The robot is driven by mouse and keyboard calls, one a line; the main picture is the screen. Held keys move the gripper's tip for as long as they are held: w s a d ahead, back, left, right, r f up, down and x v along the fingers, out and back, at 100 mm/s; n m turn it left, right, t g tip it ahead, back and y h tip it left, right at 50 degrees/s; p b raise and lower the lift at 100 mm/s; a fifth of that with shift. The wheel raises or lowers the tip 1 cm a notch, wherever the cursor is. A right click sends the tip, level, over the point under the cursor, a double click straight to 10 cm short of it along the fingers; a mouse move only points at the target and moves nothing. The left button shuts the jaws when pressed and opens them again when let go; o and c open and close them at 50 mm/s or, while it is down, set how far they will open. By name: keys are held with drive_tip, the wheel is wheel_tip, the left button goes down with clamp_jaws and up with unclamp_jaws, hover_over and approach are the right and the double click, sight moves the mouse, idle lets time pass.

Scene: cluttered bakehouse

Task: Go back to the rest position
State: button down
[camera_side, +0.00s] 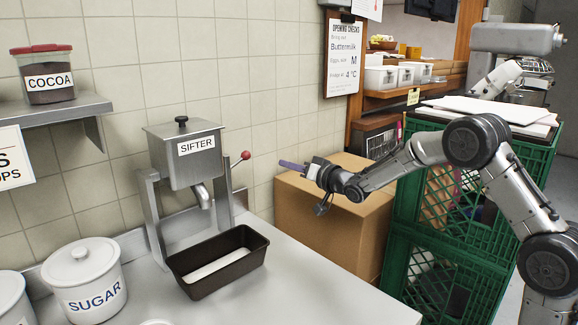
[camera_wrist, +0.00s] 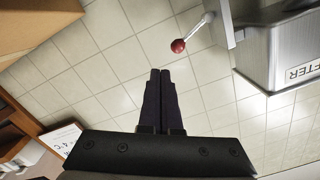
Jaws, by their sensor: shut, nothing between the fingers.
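My gripper (camera_side: 291,166) is shut and empty, held in the air in front of the cardboard box in the side view. Its two dark fingers (camera_wrist: 160,85) lie together in the wrist view. The sifter (camera_side: 187,157) stands on the counter to the left of my gripper. Its lever ends in a red knob (camera_side: 245,155), a little left of my fingertips in the side view and apart from them. The red knob also shows in the wrist view (camera_wrist: 178,46), above the fingertips. A dark loaf tin (camera_side: 246,238) with something white in it sits under the sifter's spout.
A cardboard box (camera_side: 320,223) stands behind my gripper. Stacked green crates (camera_side: 425,278) with boards on top are at the right, behind my arm. A sugar jar (camera_side: 90,287) stands at the counter's left. The counter (camera_side: 325,285) is clear right of the tin.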

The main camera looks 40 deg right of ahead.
idle(0.3)
drive_tip(key=s+a+r+t+y, duration=0.1)
drive_tip(key=s+a+r, duration=0.2)
drive_tip(key=r, duration=0.4)
drive_tip(key=s+a+r+t, duration=0.1)
drive_tip(key=s+a+r, duration=0.15)
drive_tip(key=r, duration=0.45)
drive_tip(key=s+a+r+g+h, duration=0.1)
drive_tip(key=s+r, duration=0.3)
drive_tip(key=s, duration=0.4)
drive_tip(key=s+a+f+n+g, duration=0.1)
drive_tip(key=s+f+g, duration=0.3)
drive_tip(key=s+f, duration=0.3)
drive_tip(key=s+f+n+g, duration=0.2)
drive_tip(key=s+f+g, duration=0.2)
drive_tip(key=s, duration=1)
drive_tip(key=s+a+f+n+g, duration=0.1)
drive_tip(key=s+f+g, duration=0.3)
drive_tip(key=s+f, duration=0.7)
drive_tip(key=shift+s+a+n+g, duration=0.15)
drive_tip(key=shift+a+n+g, duration=0.25)
drive_tip(key=shift+n, duration=0.3)
